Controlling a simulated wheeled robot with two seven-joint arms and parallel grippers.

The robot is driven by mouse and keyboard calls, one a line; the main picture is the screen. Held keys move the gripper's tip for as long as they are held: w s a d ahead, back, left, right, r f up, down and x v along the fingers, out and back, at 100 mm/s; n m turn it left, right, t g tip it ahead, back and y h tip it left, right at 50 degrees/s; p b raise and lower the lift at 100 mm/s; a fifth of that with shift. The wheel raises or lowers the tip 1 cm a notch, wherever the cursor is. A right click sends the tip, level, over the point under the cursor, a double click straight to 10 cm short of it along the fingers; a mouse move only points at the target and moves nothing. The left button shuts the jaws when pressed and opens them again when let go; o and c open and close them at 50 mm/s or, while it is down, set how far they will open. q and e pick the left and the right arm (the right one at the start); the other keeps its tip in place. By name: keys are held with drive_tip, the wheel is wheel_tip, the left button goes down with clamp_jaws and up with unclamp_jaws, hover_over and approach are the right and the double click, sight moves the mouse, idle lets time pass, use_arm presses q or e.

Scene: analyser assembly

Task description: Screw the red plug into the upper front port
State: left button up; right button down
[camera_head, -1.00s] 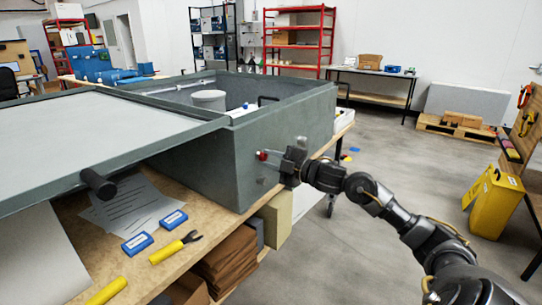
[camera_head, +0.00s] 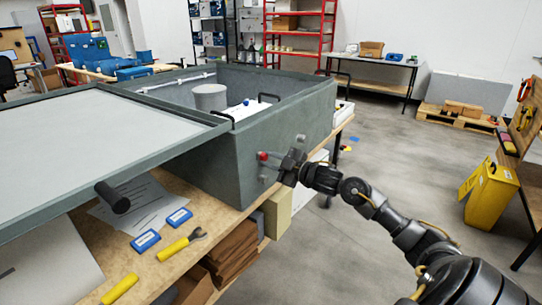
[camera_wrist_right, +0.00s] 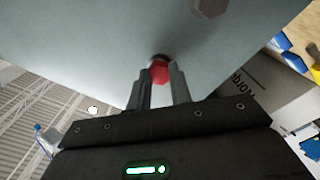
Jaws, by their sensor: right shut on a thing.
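The red plug (camera_head: 263,156) is at the front wall of the grey analyser housing (camera_head: 216,160). In the right wrist view the red plug (camera_wrist_right: 160,71) sits between my right gripper's (camera_wrist_right: 161,84) fingertips, against a dark round port (camera_wrist_right: 158,58) in the wall. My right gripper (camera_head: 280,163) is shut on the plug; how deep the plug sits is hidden. A lower fitting (camera_head: 264,179) shows on the same wall below the plug. It seems to be the grey hexagonal piece (camera_wrist_right: 210,8) in the wrist view. My left gripper is not in view.
The housing's large lid (camera_head: 110,130) with a black handle (camera_head: 113,197) extends over the workbench (camera_head: 160,268) at left. Blue boxes (camera_head: 146,240), a yellow-handled tool (camera_head: 180,244) and papers lie there. Open floor (camera_head: 400,150) lies to the right, with a yellow container (camera_head: 490,195).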

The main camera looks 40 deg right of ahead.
drive_tip(key=shift+m, duration=0.3)
drive_tip(key=c, duration=1.2)
unclamp_jaws()
drive_tip(key=p+v, duration=0.3)
drive_tip(key=v, duration=0.4)
